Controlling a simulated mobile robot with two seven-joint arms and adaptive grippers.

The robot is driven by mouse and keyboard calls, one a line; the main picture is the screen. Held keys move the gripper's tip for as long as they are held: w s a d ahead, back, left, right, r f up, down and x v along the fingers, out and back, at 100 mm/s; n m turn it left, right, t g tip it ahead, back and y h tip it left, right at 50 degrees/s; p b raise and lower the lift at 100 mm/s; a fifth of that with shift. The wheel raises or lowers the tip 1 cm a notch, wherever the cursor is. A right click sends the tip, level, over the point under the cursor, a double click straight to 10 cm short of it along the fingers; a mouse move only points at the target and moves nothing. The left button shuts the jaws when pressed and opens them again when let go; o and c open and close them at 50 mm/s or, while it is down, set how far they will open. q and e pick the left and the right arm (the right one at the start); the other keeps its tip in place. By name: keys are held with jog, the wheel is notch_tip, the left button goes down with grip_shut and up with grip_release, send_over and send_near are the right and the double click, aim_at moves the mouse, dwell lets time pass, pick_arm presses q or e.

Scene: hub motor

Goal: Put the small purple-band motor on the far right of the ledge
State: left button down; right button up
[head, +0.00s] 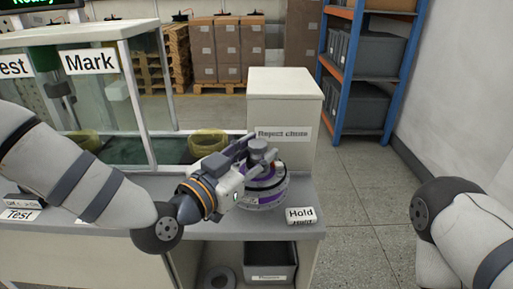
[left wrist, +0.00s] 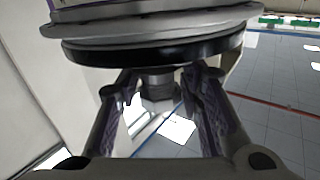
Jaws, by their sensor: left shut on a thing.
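The purple-band motor (head: 266,190) is a grey disc-shaped motor with a purple band and a dark rim, over the right part of the ledge (head: 245,222), left of the Hold sign (head: 301,215). My left gripper (head: 258,158) reaches in from the left and is shut on the motor's upper central part. In the left wrist view the motor (left wrist: 155,30) fills the top, with its shaft between the two fingers (left wrist: 160,85). I cannot tell whether the motor touches the ledge. My right gripper is out of view; only my right arm shows.
A pale Reject chute box (head: 285,110) stands behind the motor. A glass-sided booth (head: 110,95) with a yellow ring (head: 207,143) is at the left. A grey bin (head: 270,262) sits under the ledge. The floor (head: 355,200) to the right is clear.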

pick_arm(q)
jog(key=shift+w+f, duration=0.2)
jog(key=shift+w, duration=0.25)
jog(key=shift+w+f+b, duration=0.1)
jog(key=shift+f+b, duration=0.3)
jog(key=shift+f, duration=1.3)
jog(key=c, duration=1.1)
grip_release()
jog(key=shift+f, duration=0.15)
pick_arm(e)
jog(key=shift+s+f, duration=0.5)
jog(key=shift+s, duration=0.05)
pick_arm(q)
jog(key=shift+s+a, duration=0.25)
jog(key=shift+s, duration=0.1)
jog(key=p+v, duration=0.1)
jog(key=v, duration=1)
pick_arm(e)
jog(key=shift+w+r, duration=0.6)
pick_arm(q)
jog(key=shift+s+a, duration=0.15)
